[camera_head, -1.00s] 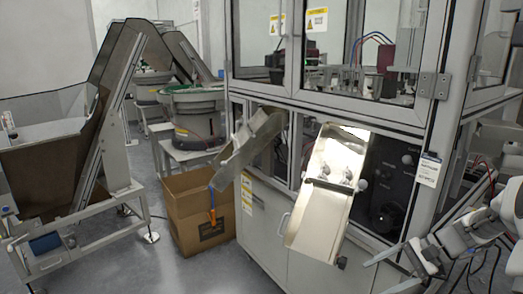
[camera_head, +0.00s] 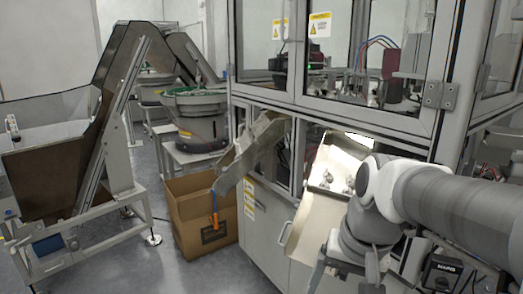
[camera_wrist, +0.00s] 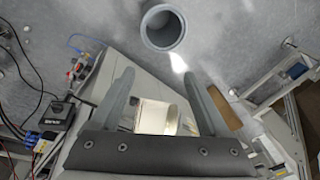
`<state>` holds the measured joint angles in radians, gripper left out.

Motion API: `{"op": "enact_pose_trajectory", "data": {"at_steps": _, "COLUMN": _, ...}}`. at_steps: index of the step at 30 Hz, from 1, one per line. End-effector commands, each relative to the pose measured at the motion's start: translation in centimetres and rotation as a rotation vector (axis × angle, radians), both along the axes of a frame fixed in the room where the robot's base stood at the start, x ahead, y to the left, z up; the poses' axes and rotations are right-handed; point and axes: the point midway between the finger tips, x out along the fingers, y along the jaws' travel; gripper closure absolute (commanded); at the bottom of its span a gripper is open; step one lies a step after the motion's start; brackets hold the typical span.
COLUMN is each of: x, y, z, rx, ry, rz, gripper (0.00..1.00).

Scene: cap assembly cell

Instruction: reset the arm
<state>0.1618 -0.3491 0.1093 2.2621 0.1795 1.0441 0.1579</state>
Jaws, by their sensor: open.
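My gripper (camera_wrist: 162,98) is open in the wrist view. Its two grey fingers are spread wide with nothing held between them. In the head view my arm reaches in from the right, and its wrist end hangs low in front of the cell, near the bottom edge. The jaws are hard to make out there. My arm partly covers the right-hand chute (camera_head: 312,215), which holds a few small shiny parts (camera_head: 337,183).
The glazed assembly cell (camera_head: 262,205) fills the centre and right. A left metal chute (camera_head: 250,150) overhangs an open cardboard box (camera_head: 205,222). A hopper conveyor (camera_head: 118,110) stands at the left, with a bowl feeder (camera_head: 200,125) behind. Grey floor (camera_head: 170,262) is clear between.

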Motion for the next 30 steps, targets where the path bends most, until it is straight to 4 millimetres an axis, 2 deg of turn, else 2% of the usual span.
{"op": "enact_pose_trajectory", "data": {"at_steps": 6, "x": -3.0, "y": -0.7, "z": -0.6, "rx": -0.097, "ry": -0.145, "rz": 0.113, "gripper": 0.21}}
{"op": "enact_pose_trajectory", "data": {"at_steps": 15, "x": -6.1, "y": -2.0, "z": -1.9, "rx": -0.208, "ry": -0.325, "rz": 0.257, "gripper": 0.21}}
{"op": "enact_pose_trajectory", "data": {"at_steps": 16, "x": -5.9, "y": -2.0, "z": 0.1, "rx": -0.206, "ry": -0.316, "rz": 0.253, "gripper": 0.21}}
{"op": "enact_pose_trajectory", "data": {"at_steps": 30, "x": -5.8, "y": -2.0, "z": 11.0, "rx": -0.202, "ry": -0.31, "rz": 0.248, "gripper": 0.21}}
